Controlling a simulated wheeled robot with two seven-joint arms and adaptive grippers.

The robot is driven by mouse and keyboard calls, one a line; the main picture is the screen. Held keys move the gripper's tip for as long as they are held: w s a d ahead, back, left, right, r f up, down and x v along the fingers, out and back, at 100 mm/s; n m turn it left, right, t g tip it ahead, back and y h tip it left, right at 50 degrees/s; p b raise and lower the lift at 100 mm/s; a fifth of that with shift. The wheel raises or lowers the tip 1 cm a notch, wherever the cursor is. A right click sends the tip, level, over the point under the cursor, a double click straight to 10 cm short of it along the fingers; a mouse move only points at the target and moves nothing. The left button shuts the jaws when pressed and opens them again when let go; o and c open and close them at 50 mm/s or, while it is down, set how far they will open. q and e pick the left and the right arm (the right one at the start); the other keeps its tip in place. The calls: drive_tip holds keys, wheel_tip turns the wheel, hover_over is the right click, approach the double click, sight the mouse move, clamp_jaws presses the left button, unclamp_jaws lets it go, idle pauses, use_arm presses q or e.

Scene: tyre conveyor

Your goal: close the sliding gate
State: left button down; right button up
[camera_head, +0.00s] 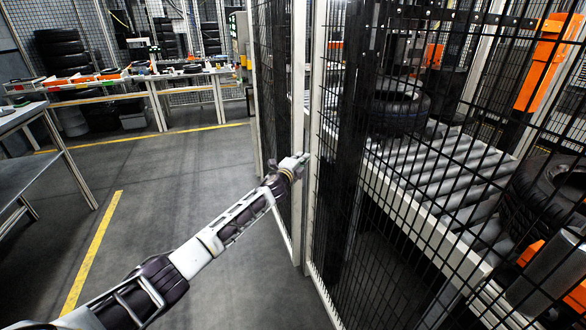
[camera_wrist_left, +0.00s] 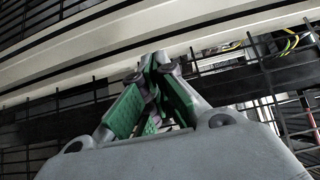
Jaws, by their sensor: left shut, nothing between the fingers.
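The sliding gate appears to be a dark mesh panel in a pale frame; two pale uprights stand close together at the picture's middle, with a mesh panel (camera_head: 273,80) left of them. I cannot tell for sure which upright is the gate's. My left gripper (camera_head: 300,160) is at the uprights, around mid-height, close to or touching them. In the left wrist view its green-padded fingers (camera_wrist_left: 157,66) are shut with nothing between them, just below a long pale frame bar (camera_wrist_left: 150,50). Any contact with the frame is hard to tell. My right gripper is not in view.
Behind the mesh on the right, a roller conveyor (camera_head: 440,175) carries tyres (camera_head: 395,108). A workbench (camera_head: 190,75) stands at the back left, with stacked tyres (camera_head: 60,50) behind it. A table (camera_head: 35,150) is at the left edge. The grey floor (camera_head: 160,180) between is clear.

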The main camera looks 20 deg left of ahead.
use_arm(q)
drive_tip(key=s+a, duration=0.1)
drive_tip(key=s, duration=0.6)
drive_tip(key=shift+s+a+p, duration=0.25)
drive_tip(key=shift+s+p, duration=0.15)
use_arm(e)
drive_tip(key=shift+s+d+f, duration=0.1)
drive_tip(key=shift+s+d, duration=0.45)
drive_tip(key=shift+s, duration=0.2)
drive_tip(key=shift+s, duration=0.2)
